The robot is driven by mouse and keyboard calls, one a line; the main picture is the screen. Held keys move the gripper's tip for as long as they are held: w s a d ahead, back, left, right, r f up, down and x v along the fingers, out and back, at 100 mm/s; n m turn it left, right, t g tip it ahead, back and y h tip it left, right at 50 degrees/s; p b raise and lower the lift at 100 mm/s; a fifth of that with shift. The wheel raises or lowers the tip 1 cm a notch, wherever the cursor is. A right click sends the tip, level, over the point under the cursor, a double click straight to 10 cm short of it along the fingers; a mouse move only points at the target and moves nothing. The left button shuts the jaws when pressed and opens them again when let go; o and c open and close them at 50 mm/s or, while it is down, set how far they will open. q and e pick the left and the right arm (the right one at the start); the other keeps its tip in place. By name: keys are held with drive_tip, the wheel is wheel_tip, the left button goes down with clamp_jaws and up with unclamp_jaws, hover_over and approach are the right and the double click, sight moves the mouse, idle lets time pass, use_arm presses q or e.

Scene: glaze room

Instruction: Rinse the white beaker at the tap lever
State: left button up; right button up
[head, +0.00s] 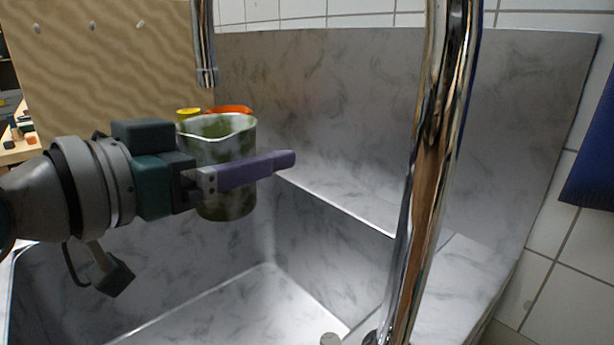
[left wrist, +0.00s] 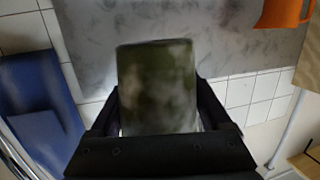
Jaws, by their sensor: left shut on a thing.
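The white beaker (head: 222,205) has a pale rim and is blotched with dark green over its wall. My left gripper (head: 262,167) is shut on it from the left, with one purple finger across its near side. The beaker is held roughly upright above the sink, below the chrome tap spout (head: 205,70) and a little to its right; exact depth is hard to tell. In the left wrist view the beaker (left wrist: 158,85) fills the space between both fingers. No water shows at the spout. I cannot make out a tap lever with certainty. My right gripper is not in view.
The grey marbled sink (head: 225,300) lies below the beaker. A thick chrome tap pipe (head: 432,150) rises at the right front. Orange (head: 232,109) and yellow (head: 188,113) things show behind the beaker. A blue thing (head: 592,160) hangs at the far right.

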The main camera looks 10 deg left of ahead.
use_arm(q)
drive_tip(key=shift+w+a+f+b, duration=0.25)
drive_tip(key=shift+w+a+b, duration=0.55)
drive_tip(key=shift+w, duration=0.1)
drive_tip(key=shift+w+a+f+b, duration=0.2)
drive_tip(key=shift+w+a+b, duration=0.5)
drive_tip(key=shift+w+a, duration=0.15)
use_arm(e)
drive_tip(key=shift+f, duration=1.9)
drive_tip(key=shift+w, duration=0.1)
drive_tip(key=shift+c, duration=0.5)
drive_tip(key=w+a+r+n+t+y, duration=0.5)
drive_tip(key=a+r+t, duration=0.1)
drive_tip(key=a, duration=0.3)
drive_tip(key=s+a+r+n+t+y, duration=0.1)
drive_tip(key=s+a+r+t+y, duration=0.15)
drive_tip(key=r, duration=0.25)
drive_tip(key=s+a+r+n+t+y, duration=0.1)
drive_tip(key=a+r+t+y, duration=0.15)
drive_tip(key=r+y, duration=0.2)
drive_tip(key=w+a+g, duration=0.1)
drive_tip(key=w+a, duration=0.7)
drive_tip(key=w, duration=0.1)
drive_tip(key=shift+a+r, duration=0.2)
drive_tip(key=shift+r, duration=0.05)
